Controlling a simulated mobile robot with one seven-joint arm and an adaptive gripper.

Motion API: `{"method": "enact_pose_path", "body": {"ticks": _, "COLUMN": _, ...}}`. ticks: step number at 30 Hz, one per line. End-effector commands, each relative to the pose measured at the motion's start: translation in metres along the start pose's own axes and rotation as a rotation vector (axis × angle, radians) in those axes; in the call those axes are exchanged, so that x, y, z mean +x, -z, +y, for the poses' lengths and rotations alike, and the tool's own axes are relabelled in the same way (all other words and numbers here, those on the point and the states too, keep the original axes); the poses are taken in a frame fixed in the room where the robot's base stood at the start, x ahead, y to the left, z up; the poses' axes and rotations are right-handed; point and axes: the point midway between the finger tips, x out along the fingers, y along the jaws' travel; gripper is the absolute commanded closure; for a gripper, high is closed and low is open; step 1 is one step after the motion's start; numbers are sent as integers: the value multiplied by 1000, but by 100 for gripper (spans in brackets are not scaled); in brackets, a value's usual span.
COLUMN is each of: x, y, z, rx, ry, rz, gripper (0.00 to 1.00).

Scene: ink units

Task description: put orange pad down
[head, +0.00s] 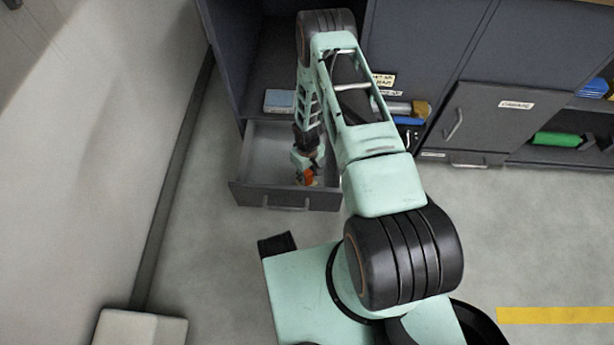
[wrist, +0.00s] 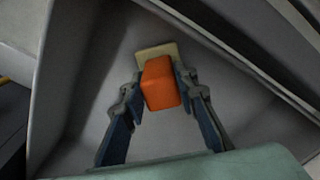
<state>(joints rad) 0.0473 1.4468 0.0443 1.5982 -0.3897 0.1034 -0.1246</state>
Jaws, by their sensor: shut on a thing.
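The orange pad (wrist: 161,86) is a small orange block between the two fingers of my gripper (wrist: 158,84) in the wrist view. The gripper is shut on it. In the head view the orange pad (head: 308,177) shows small at the tip of my gripper (head: 306,174), inside or just over the open drawer (head: 262,150). A pale flat piece (wrist: 157,52) lies beyond the pad on the drawer floor in the wrist view. I cannot tell whether the pad touches the drawer floor or that piece.
The drawer's front wall (head: 285,197) and sides surround the gripper. Its left floor is bare. A light blue box (head: 279,101) sits on the shelf above. Closed cabinet doors (head: 480,118) stand to the right, with a green item (head: 555,139) on a low shelf beyond.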

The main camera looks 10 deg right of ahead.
Motion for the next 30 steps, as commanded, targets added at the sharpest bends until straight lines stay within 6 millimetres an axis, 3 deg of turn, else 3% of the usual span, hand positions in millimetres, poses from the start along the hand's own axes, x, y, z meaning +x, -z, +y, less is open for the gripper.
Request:
{"method": "enact_pose_path", "body": {"ticks": 11, "x": 7, "y": 0, "z": 0, "rx": -1, "ry": 0, "rz": 1, "gripper": 100}}
{"method": "enact_pose_path", "body": {"ticks": 12, "x": 6, "y": 0, "z": 0, "rx": -1, "ry": 0, "rz": 1, "gripper": 71}}
{"method": "enact_pose_path", "body": {"ticks": 16, "x": 6, "y": 0, "z": 0, "rx": -1, "ry": 0, "rz": 0, "gripper": 57}}
{"method": "enact_pose_path", "body": {"ticks": 26, "x": 4, "y": 0, "z": 0, "rx": -1, "ry": 0, "rz": 1, "gripper": 56}}
{"method": "enact_pose_path", "body": {"ticks": 30, "x": -12, "y": 1, "z": 1, "rx": -1, "ry": -1, "rz": 2, "gripper": 56}}
